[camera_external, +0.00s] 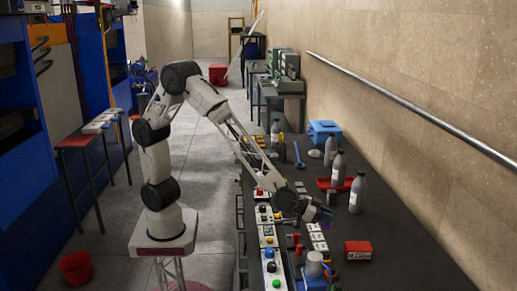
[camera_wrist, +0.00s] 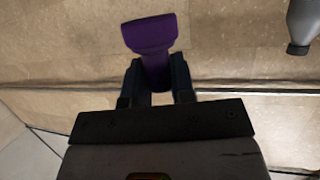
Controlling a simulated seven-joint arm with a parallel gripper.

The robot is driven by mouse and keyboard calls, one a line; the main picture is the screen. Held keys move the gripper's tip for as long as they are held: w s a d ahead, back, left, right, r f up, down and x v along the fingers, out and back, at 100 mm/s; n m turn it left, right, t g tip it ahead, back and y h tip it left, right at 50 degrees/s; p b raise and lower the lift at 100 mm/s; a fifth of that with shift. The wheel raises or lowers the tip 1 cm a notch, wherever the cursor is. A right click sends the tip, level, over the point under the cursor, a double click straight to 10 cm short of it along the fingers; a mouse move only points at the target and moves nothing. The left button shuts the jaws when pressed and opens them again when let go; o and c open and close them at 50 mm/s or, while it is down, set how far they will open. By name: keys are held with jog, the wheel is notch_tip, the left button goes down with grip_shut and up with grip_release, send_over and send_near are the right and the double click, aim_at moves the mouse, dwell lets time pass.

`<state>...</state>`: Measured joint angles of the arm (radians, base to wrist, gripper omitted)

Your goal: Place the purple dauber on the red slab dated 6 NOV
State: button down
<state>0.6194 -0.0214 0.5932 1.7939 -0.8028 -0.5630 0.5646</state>
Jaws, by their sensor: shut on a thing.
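The purple dauber (camera_wrist: 150,36) is held between the fingers of my gripper (camera_wrist: 155,82) in the wrist view, its wide end sticking out beyond them. In the external view my gripper (camera_external: 322,214) is above the dark bench, and the dauber is too small to make out clearly. A red block with a pale label (camera_external: 358,250) lies on the bench to the right of and nearer than my gripper. A red piece (camera_external: 323,184) lies farther back beside the bottles. I cannot read a 6 NOV date on either.
Grey bottles (camera_external: 357,194) stand behind and right of my gripper; one (camera_wrist: 303,25) shows at the wrist view's upper right. A blue box (camera_external: 324,132) is farther back. A row of button boxes (camera_external: 268,240) lines the bench's left edge.

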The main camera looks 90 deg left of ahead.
jog(key=w+d, duration=0.2)
jog(key=w, duration=0.1)
jog(key=w+d, duration=0.2)
jog(key=w, duration=0.2)
jog(key=w+d+f, duration=0.1)
jog(key=w+d, duration=0.1)
jog(key=w, duration=0.1)
jog(key=shift+w+d, duration=0.15)
jog(key=shift+w, duration=0.25)
jog(key=shift+w, duration=0.1)
jog(key=shift+w+d+f, duration=0.1)
jog(key=shift+w+d, duration=0.05)
jog(key=shift+w, duration=0.1)
jog(key=shift+f, duration=1.75)
jog(key=shift+f, duration=0.15)
jog(key=c, duration=1)
grip_release()
jog(key=shift+o, duration=0.2)
jog(key=shift+r, duration=0.2)
jog(key=shift+s+r, duration=0.2)
jog(key=shift+s, duration=0.35)
jog(key=v, duration=1)
jog(key=shift+s, duration=0.35)
